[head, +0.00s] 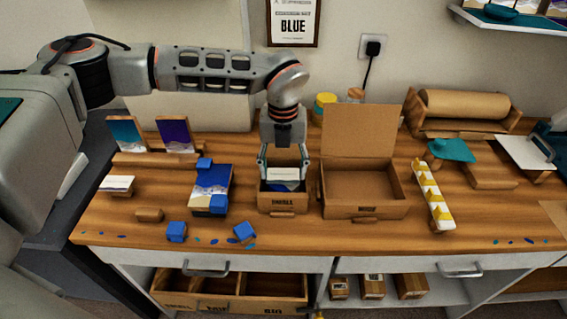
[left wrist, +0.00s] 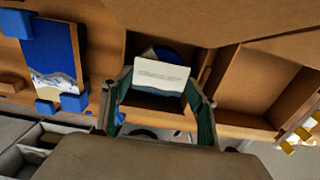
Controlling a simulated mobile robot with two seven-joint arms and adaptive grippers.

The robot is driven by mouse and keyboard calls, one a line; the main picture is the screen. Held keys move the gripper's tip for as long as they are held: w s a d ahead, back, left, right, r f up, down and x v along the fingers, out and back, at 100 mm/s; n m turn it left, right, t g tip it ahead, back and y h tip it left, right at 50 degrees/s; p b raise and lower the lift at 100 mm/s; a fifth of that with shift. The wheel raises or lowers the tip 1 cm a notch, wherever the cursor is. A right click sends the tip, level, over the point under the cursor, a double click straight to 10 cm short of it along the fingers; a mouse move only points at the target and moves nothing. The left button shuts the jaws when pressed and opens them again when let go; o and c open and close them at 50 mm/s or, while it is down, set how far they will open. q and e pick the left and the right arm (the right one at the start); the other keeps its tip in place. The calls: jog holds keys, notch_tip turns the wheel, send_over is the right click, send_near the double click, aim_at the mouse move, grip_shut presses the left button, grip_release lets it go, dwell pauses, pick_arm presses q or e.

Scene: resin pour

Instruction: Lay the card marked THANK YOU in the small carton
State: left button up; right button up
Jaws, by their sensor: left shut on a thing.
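The card also shows between the fingers in the left wrist view (left wrist: 160,76), with faint print too small to read. The card is at the carton's mouth; I cannot tell whether it touches anything inside. Something blue (head: 289,186) lies in the carton below it. My right gripper is not in view.
A larger open carton (head: 365,210) with its lid raised stands just right. On the left are a blue painting (head: 212,180) with blue blocks and a small stand with white cards (head: 117,183). A white strip with yellow pieces (head: 433,195) lies at right.

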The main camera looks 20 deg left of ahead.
pick_arm(q)
jog(key=shift+f, duration=0.2)
jog(key=o, duration=0.7)
jog(key=shift+o, duration=0.2)
jog(key=shift+r+p, duration=0.6)
jog(key=shift+r, duration=0.3)
notch_tip(320, 180, up, 4)
jog(key=shift+f+p, duration=0.1)
jog(key=shift+p, duration=1.15)
notch_tip(320, 180, up, 2)
jog(key=shift+r+p, duration=0.25)
jog(key=shift+p, duration=0.5)
